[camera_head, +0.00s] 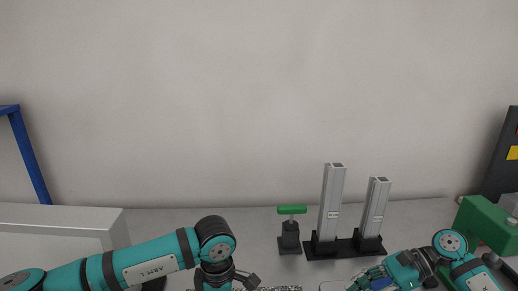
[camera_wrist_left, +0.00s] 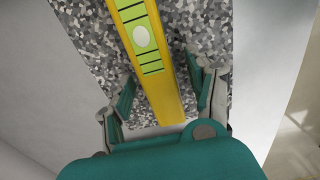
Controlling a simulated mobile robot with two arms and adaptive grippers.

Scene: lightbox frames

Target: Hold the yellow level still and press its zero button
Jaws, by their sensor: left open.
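In the left wrist view the yellow level (camera_wrist_left: 165,95) lies on a speckled grey surface. I cannot make out a zero button. In the head view my left gripper is cut off at the bottom edge and the level is not visible. My right gripper (camera_head: 370,281) is at the bottom edge, lower right, its fingers too unclear to judge.
The speckled plate (camera_wrist_left: 85,30) also shows as a thin strip in the head view (camera_head: 279,289). Behind stand two metal posts on a black base (camera_head: 345,248) and a green-handled tool (camera_head: 290,236). A green block (camera_head: 482,222) is at right, a grey box (camera_head: 60,217) at left.

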